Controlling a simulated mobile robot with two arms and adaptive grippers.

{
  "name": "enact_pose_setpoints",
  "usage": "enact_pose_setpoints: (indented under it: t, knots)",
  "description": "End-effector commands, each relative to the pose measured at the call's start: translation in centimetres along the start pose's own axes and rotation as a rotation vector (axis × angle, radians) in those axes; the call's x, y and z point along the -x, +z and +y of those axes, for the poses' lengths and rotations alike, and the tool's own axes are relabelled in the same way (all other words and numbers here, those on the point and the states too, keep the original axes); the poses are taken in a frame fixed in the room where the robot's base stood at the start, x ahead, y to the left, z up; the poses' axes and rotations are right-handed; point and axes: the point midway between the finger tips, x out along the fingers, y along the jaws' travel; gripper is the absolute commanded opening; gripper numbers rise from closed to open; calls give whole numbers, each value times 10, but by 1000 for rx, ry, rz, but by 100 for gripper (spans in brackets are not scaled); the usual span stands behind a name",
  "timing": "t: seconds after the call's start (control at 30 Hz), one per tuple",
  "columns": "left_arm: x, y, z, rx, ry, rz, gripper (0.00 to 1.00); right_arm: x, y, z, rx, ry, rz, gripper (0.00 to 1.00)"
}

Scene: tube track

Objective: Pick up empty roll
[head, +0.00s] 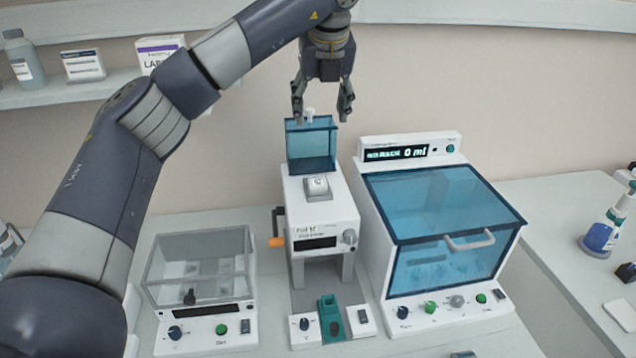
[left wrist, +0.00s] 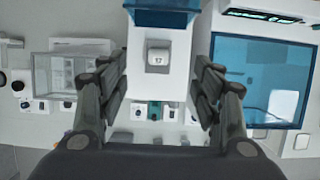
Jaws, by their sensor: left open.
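My left gripper (head: 321,106) is open and points down above the blue translucent box (head: 311,148) on top of the middle white machine (head: 319,215). A small white piece (head: 310,114) stands at the top of that box, close to the left finger; I cannot tell whether it is the empty roll. In the left wrist view the open fingers of my gripper (left wrist: 160,85) frame the machine, and no object is between them. No roll is clearly recognizable in either view. My right gripper is not in view.
A blue-lidded machine (head: 440,220) with a handle stands right of the middle one. A clear-covered box (head: 200,265) stands at left. A teal holder (head: 330,315) is in front. An orange-handled crank (head: 277,242) sticks out left. A spray bottle (head: 605,225) is far right.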

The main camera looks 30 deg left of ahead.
Motion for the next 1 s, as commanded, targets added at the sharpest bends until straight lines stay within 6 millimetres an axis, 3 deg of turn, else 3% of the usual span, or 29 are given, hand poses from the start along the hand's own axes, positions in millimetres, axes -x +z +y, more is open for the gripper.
enact_pose_setpoints:
  t: [0.4,0.67,0.83,1.0]
  knots:
    - [-51,-21,0,0,-1,-1,60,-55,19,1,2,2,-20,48]
    - [-82,-34,0,0,-2,-1,60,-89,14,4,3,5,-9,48]
    - [-95,-34,0,1,1,1,60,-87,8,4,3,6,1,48]
    - [-121,-34,0,0,1,2,60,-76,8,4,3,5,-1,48]
